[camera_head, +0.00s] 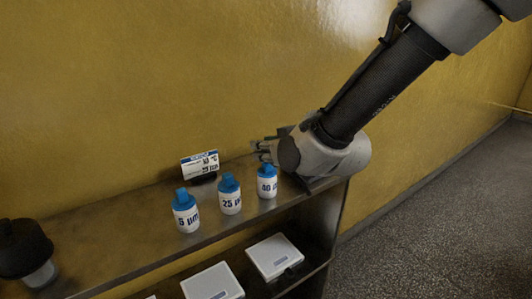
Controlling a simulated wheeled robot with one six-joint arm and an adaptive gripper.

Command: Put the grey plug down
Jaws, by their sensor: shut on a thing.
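My gripper (262,146) is over the back of the shelf top (130,240), just behind and above the bottle marked 40 µm (267,187). It is partly hidden by my own wrist, and only thin parts of its fingers show. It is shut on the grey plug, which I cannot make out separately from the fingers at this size. I cannot tell whether the plug touches the shelf.
Blue-capped white bottles marked 5 µm (186,218) and 25 µm (230,202) stand left of the 40 µm one. A label card (200,164) stands behind them. A black-topped object (22,248) is far left. White flat boxes (274,257) lie on the lower shelf.

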